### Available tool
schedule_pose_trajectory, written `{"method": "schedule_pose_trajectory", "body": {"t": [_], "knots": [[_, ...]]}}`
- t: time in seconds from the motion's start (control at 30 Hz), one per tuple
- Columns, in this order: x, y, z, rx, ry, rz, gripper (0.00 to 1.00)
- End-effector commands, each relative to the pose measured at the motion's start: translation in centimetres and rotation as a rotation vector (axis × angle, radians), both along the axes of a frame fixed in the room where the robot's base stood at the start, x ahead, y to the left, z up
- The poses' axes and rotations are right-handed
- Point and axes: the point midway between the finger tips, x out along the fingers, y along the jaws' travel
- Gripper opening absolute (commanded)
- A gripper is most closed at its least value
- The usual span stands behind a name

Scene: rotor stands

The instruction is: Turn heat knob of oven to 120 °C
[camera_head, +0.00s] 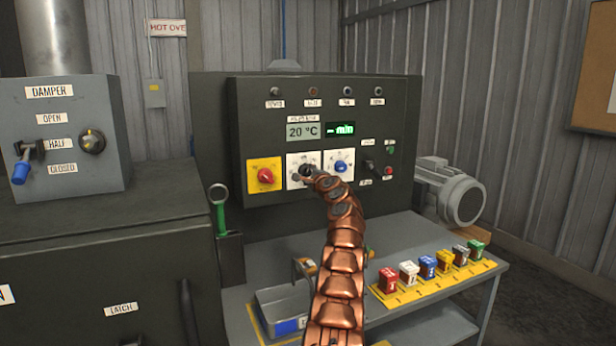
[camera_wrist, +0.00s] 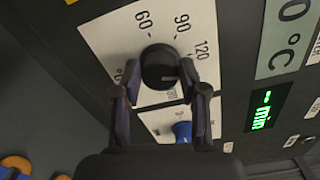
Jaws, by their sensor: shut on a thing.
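The black heat knob (camera_head: 307,171) sits on a white dial plate on the oven's dark control panel (camera_head: 262,120). In the wrist view the knob (camera_wrist: 159,66) is large, and the dial plate (camera_wrist: 112,42) shows 60, 90 and 120 around it; lower numbers are partly hidden by the fingers. A faint light mark shows on the knob's lower right; I cannot tell exactly which number it points to. My gripper (camera_wrist: 159,76) is shut on the knob, one finger on each side. My copper arm hides part of the dial in the head view. The temperature display (camera_head: 303,131) reads 20 °C.
A red knob on a yellow plate (camera_head: 264,175) is left of the heat knob, and a blue knob (camera_head: 341,166) is close on its right. A small lever (camera_head: 371,166) sits farther right. Below, a grey table (camera_head: 420,313) holds several coloured blocks and a tray.

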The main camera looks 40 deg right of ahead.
Motion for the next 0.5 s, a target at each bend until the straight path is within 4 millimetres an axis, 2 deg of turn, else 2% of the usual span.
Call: {"method": "schedule_pose_trajectory", "body": {"t": [0.03, 0.5], "knots": [[-0.13, -0.27, -0.59, -0.031, 0.018, -0.002, 0.08], [-0.07, -0.23, -0.68, -0.239, 0.092, -0.002, 0.08]]}}
